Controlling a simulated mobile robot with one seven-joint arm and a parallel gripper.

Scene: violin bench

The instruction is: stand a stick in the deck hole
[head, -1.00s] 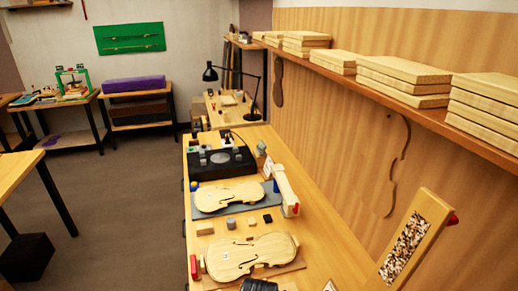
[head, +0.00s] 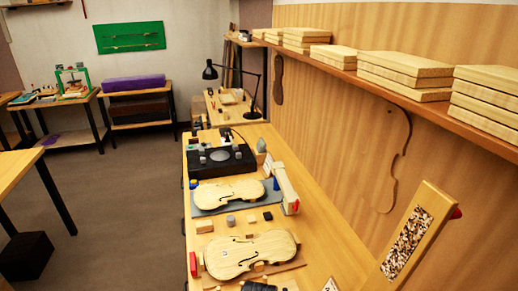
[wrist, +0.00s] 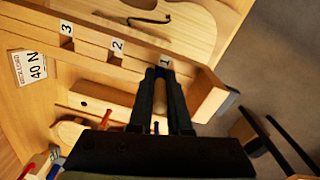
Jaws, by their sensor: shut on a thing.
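My gripper (wrist: 161,78) points down at the bench in the wrist view. Its two dark fingers are shut on a thin stick (wrist: 160,98), pale wood with a bluish end, mostly hidden between them. The fingertips are beside the tag "1" of a notched wooden rack (wrist: 90,44); I cannot tell whether the stick touches it. In the head view only a dark part at the bottom edge may be my gripper. A black deck-like box (head: 238,168) with grey parts and a round disc stands farther back on the bench; no hole can be made out.
Two violin bodies lie on the bench, a near one (head: 250,255) and a far one (head: 228,195). Small blocks (head: 205,227) lie between them. A pale upright piece (head: 285,188) stands at right. A tilted panel (head: 408,240) rises near right. The shelf (head: 420,102) holds boards.

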